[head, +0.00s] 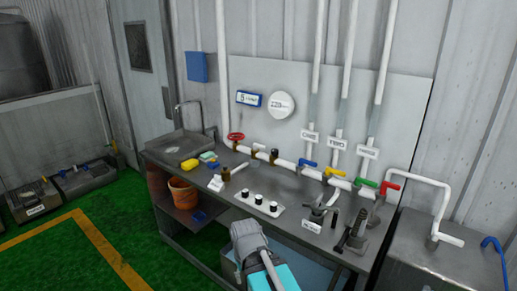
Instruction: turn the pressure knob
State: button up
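A white plate (279,211) with several black-topped round knobs, including a middle knob (258,199), lies on the grey workbench (314,188). Two dark upright fittings (274,155) sit on the white pipe at the back. A round white gauge-like disc (281,104) is on the wall panel above. The labels are too small to read, so I cannot tell which part is the pressure knob. The grey end of my arm, with my gripper (248,238), is at the bottom centre, in front of the bench and below the knob plate in the picture. Its fingers are not clear.
A red round valve handle (236,136) and blue, yellow, green and red lever valves (390,186) line the pipe. An orange bucket (182,196) is underneath. The green floor at left is open.

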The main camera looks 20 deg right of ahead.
aim_at(275, 153)
jog(key=z, duration=0.1)
jog(key=i, duration=1.15)
jog(key=z, duration=0.65)
